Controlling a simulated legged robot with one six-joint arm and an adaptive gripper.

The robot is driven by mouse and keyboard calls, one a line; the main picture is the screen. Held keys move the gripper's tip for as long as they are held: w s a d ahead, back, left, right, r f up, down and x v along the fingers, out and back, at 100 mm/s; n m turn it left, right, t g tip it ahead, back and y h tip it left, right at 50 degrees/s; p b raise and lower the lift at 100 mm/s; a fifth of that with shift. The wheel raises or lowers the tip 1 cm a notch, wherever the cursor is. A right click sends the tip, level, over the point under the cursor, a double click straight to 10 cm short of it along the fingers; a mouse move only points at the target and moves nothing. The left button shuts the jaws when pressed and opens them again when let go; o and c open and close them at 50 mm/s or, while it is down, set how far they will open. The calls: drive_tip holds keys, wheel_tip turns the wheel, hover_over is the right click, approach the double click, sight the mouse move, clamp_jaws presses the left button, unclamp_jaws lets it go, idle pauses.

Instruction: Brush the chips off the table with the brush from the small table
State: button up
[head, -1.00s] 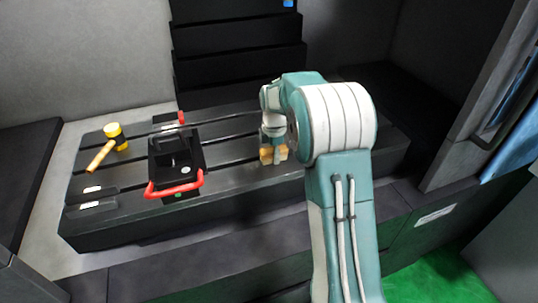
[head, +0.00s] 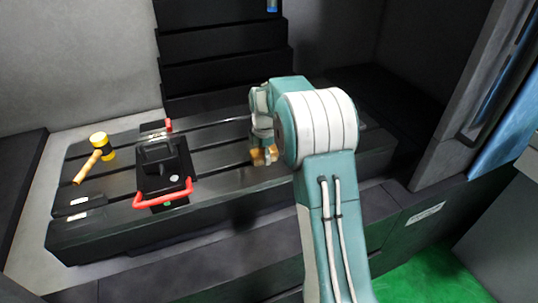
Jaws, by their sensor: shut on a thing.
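The table (head: 225,181) is a dark slotted machine table in the head view. My gripper (head: 264,154) is low over its right half, right of the clamp, and partly hidden by my arm. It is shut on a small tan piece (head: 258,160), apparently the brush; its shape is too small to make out. I cannot tell whether it touches the table top. No chips can be made out on the dark surface at this size. The small table is not identifiable in view.
A black vise with a red handle (head: 163,197) stands on the table left of my gripper. A yellow-headed mallet (head: 98,141) lies at the far left. Dark stepped covers (head: 225,65) rise behind. Grey walls close both sides.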

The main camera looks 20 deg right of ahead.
sight(247, 163)
drive_tip(key=shift+a+r, duration=0.1)
drive_tip(key=shift+a, duration=1)
drive_tip(key=shift+a+f, duration=0.2)
drive_tip(key=shift+a, duration=1.6)
drive_tip(key=shift+a+f, duration=0.15)
drive_tip(key=shift+a, duration=1.6)
drive_tip(key=shift+c, duration=0.4)
drive_tip(key=shift+w, duration=0.55)
drive_tip(key=shift+d+r, duration=0.2)
drive_tip(key=shift+d, duration=1.8)
